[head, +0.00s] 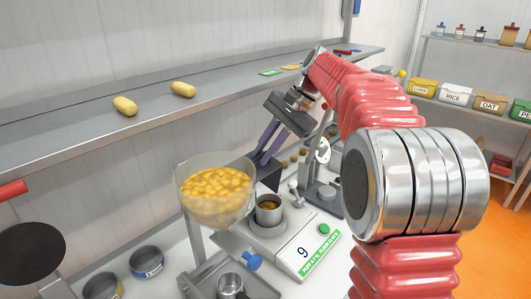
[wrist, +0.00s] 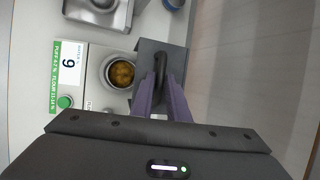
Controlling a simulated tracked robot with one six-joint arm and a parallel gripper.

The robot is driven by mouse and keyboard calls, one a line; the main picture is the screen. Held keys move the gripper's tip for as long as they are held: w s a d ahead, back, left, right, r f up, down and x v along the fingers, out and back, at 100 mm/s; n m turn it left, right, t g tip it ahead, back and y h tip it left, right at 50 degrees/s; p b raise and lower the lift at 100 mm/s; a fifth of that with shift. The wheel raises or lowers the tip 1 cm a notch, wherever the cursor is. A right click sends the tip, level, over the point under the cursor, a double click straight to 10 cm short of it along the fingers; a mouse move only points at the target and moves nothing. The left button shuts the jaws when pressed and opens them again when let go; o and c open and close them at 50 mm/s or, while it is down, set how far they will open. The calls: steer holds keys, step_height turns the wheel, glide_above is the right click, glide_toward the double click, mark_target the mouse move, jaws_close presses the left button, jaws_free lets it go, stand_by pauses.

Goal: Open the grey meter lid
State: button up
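The grey meter lid (wrist: 148,48) shows in the wrist view as a flat dark grey plate with a black bar handle (wrist: 161,66), at the right of the meter cup (wrist: 121,73).
The meter's display (head: 304,251) reads 9, with a green button beside it. A clear bowl of yellow pieces (head: 216,190) stands close at the left of the cup. A metal tray (head: 215,273) is in front. A long shelf (head: 190,92) runs behind my gripper.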

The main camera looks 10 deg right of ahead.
steer(key=o, duration=0.3)
steer(key=shift+a, duration=0.1)
steer(key=shift+o, duration=0.2)
steer(key=v, duration=1.3)
steer(key=shift+d+r, duration=0.2)
steer(key=shift+r, duration=0.1)
